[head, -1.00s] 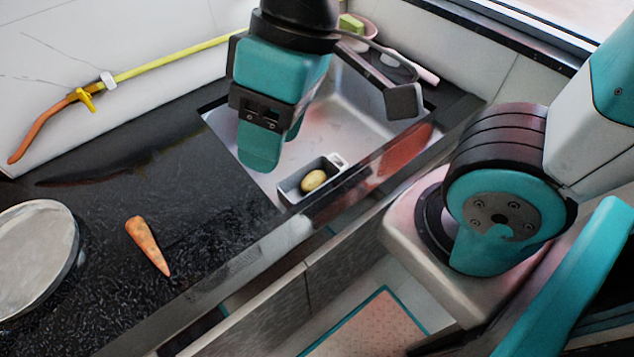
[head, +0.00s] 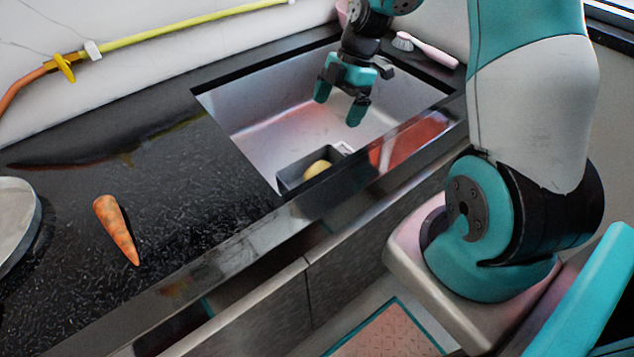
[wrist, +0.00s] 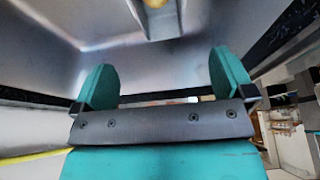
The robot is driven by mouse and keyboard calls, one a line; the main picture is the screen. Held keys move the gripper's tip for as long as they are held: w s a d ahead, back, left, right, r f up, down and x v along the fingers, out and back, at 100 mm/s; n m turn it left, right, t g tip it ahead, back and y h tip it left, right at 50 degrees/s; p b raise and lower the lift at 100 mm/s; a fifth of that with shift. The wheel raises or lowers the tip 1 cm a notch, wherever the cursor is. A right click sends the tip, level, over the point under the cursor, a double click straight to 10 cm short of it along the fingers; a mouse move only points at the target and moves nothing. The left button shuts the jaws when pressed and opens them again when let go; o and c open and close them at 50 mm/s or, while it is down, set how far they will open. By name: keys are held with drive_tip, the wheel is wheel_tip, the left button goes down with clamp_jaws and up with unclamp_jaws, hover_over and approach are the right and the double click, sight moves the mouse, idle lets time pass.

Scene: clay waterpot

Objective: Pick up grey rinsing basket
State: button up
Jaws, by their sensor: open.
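The grey rinsing basket (head: 292,181) sits in the metal sink near its front left corner. A yellow, potato-like item (head: 318,169) lies inside it. The basket's lower part is partly hidden by the sink's front edge. My gripper (head: 339,102) is open and empty, above the sink, farther back than the basket and a little to its right. In the wrist view, the two teal fingers of my gripper (wrist: 165,76) are spread apart with nothing between them. What looks like part of the basket (wrist: 168,28) shows at the top edge, beyond the fingers, with the yellow item (wrist: 155,4) cut off.
The sink (head: 262,112) has raised side walls and a narrow front ledge. A carrot (head: 117,231) lies on the black counter (head: 185,185) to the left, beside a round metal thing (head: 18,215). A pink-handled brush (head: 430,50) lies behind the sink.

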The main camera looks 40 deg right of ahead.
hover_over(311, 173)
drive_tip(key=d, duration=0.3)
wheel_tip(311, 173, down, 11)
drive_tip(key=shift+s+r+b, duration=0.1)
drive_tip(key=shift+s+b, duration=0.05)
drive_tip(key=shift+b, duration=0.25)
drive_tip(key=shift+x, duration=2.7)
drive_tip(key=shift+a+r, duration=0.1)
drive_tip(key=shift+a, duration=0.05)
drive_tip(key=c, duration=0.7)
drive_tip(key=shift+c, duration=0.2)
drive_tip(key=shift+r, duration=0.1)
